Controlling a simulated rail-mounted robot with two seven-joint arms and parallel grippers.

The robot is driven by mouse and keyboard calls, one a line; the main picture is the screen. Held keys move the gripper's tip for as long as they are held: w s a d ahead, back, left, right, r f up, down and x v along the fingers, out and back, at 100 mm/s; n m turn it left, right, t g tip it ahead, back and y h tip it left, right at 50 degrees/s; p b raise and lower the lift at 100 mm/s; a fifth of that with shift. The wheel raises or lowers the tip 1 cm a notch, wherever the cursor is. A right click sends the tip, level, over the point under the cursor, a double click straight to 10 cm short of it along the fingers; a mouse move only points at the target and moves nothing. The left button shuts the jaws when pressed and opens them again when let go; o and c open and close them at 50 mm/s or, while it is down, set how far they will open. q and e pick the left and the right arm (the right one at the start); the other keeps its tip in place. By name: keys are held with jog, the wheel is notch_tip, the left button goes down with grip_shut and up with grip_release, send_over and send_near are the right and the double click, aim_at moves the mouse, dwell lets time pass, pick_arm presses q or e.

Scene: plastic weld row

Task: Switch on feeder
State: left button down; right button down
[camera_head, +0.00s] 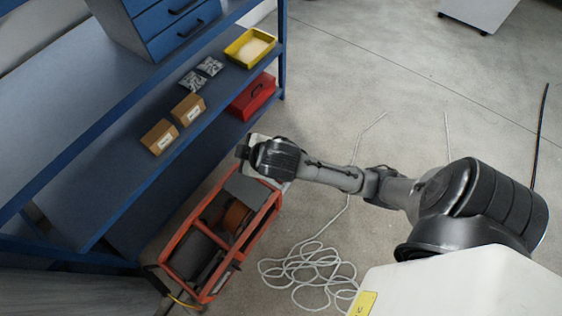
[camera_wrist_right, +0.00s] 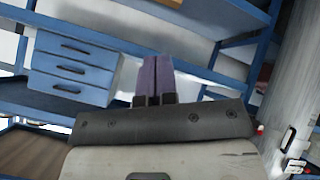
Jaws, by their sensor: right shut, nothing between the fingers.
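A machine in an orange-red tube frame (camera_head: 213,285) stands on the floor beside the blue shelving; I cannot tell for sure that it is the feeder. My right gripper (camera_head: 243,151) is over the machine's far end, close to the shelf edge. My wrist hides what lies under it, and I cannot tell whether it touches anything. In the right wrist view its purple fingers (camera_wrist_right: 155,78) are shut together and empty. At the right of that view is a grey panel (camera_wrist_right: 290,85) with small red and white parts near its bottom. My left gripper is not in view.
The blue shelving (camera_head: 110,142) holds cardboard boxes (camera_head: 187,109), a yellow bin (camera_head: 249,48) and a red case (camera_head: 252,97). Blue drawers also show in the right wrist view (camera_wrist_right: 73,66). A pale cable (camera_head: 312,262) lies coiled on the floor. Open floor lies beyond my arm.

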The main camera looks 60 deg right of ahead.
jog(key=w+d+f+n+g+h+b, duration=0.1)
jog(key=w+d+f+b, duration=0.25)
jog(key=f+b, duration=0.5)
jog(key=w+d+f+n+g+b, duration=0.1)
jog(key=w+d+f+b, duration=0.4)
jog(key=f, duration=0.6)
jog(key=w+d+f+n+g+h+b, duration=0.1)
jog(key=d+f+g+b, duration=0.15)
jog(key=f+b, duration=0.65)
jog(key=n+g+y, duration=0.3)
jog(key=n+g, duration=0.3)
jog(key=n, duration=0.3)
send_over(282, 182)
jog(key=w, duration=0.2)
notch_tip(282, 182, down, 14)
jog(key=f+b, duration=0.2)
jog(key=f, duration=0.1)
jog(key=f+b, duration=0.2)
jog(key=f, duration=0.2)
jog(key=s+f+b, duration=0.1)
jog(key=f+b, duration=0.1)
jog(key=f, duration=0.2)
jog(key=shift+s+b, duration=0.1)
jog(key=shift+b, duration=0.3)
jog(key=shift+s+f+b, duration=0.1)
jog(key=shift+f+b, duration=0.55)
jog(key=shift+f, duration=0.5)
